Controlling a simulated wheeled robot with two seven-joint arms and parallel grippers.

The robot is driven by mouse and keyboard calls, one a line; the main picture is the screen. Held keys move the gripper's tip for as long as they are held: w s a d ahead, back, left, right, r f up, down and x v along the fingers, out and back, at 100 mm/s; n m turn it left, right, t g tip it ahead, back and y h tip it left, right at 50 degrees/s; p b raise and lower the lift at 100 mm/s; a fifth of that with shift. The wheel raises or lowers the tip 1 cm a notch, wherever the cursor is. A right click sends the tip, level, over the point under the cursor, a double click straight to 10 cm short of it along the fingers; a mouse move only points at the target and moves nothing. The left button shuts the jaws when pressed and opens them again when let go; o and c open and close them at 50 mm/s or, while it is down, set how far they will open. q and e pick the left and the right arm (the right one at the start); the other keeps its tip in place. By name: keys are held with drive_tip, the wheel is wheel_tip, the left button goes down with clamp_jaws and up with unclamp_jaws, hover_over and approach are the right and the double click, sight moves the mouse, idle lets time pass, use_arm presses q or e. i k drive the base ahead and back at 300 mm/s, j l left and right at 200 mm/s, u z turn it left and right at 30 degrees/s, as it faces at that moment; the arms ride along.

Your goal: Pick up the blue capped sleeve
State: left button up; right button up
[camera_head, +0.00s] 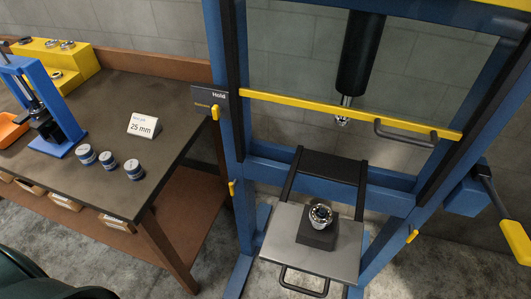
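Three small blue cylinders with pale ringed tops stand upright in a row near the front edge of the dark workbench: a left one (86,154), a middle one (107,161) and a right one (134,169). They stand apart from each other with small gaps. At this size I cannot tell which is the blue capped sleeve. Neither of my grippers shows in the head view, and nothing touches the cylinders.
A "25 mm" sign (143,126) stands behind the cylinders. A small blue press (58,138), an orange bin (12,131) and a yellow stepped stand (75,64) occupy the bench's left. Right is a large blue press frame (241,170); its plate (280,245) bears a dark block with a metal ring part.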

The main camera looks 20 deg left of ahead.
sight(107, 158)
drive_tip(key=u, duration=1.8)
drive_tip(key=k+j+z, duration=0.1)
drive_tip(key=z, duration=1.7)
drive_tip(key=k+j+u, duration=0.1)
drive_tip(key=u, duration=0.4)
drive_tip(key=j+u, duration=0.15)
drive_tip(key=u, duration=0.3)
drive_tip(key=j+u, duration=0.15)
drive_tip(key=u, duration=0.35)
drive_tip(key=k+j, duration=0.05)
